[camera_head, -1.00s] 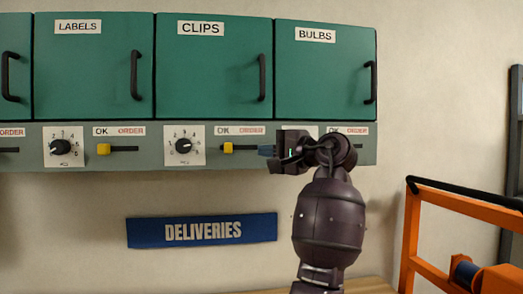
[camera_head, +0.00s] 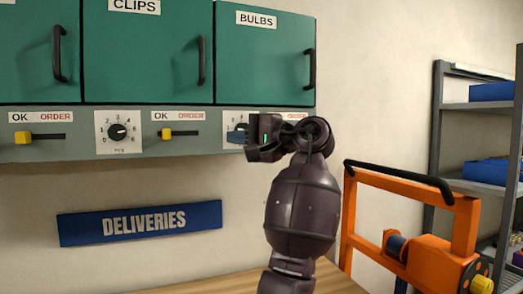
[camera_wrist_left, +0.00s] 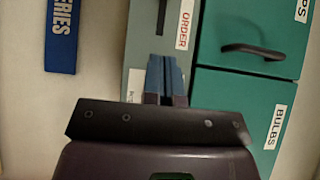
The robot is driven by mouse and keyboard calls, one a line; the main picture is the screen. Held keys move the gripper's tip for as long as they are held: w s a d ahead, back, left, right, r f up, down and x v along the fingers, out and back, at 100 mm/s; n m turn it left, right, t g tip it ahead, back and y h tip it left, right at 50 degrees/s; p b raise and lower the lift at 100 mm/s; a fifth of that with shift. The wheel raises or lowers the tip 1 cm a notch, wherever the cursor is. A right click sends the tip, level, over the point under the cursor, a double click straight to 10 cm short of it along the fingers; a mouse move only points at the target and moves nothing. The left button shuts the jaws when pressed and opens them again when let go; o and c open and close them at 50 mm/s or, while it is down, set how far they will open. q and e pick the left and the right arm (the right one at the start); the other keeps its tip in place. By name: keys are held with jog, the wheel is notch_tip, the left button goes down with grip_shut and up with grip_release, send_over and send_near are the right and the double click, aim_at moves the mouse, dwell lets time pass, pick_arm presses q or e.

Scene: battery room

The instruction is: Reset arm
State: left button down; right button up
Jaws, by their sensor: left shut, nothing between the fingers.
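My left gripper (camera_head: 238,134) is in front of the control strip below the bulbs cabinet (camera_head: 264,55) in the head view. Its blue fingertips point left and overlap the bulbs dial plate (camera_head: 229,119), hiding most of it. In the left wrist view the two blue fingers (camera_wrist_left: 165,78) lie together, shut with nothing between them, over the grey strip (camera_wrist_left: 146,45). I cannot tell whether they touch the strip. My right gripper is not in view.
An orange frame with a black top rail (camera_head: 408,180) stands at the right, before a grey shelf (camera_head: 478,107) with blue bins. A blue deliveries sign (camera_head: 140,222) is on the wall. A wooden surface (camera_head: 225,285) lies below. Bare wall shows between sign and strip.

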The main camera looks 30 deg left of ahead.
pick_arm(q)
jog(key=w+d+r+t, duration=0.4)
jog(key=w+t, duration=0.4)
jog(key=t, duration=0.5)
notch_tip(320, 180, down, 4)
jog(key=w+d+m+t+h, duration=0.2)
jog(key=w+t+h, duration=0.1)
jog(key=t+h, duration=0.15)
jog(key=s+d+f+m+t+h, duration=0.15)
jog(key=f+h, duration=0.45)
jog(key=f, duration=0.7)
jog(key=d+f+m+t+h, duration=0.25)
jog(key=f+h, duration=0.35)
jog(key=f, duration=0.8)
jog(key=s+f+n+g+h, duration=0.2)
jog(key=s+f, duration=0.5)
jog(key=f, duration=0.7)
jog(key=s+a+f+n+g, duration=0.1)
jog(key=s+a+f+g, duration=0.1)
jog(key=s+f, duration=1.1)
jog(key=s+a+f+n+g, duration=0.1)
jog(key=s+f+g, duration=0.4)
jog(key=s+f, duration=0.8)
jog(key=s, duration=0.4)
jog(key=shift+s+a+y, duration=0.2)
jog(key=shift+a+y, duration=0.15)
jog(key=shift+a, duration=0.05)
jog(key=shift+f, duration=0.1)
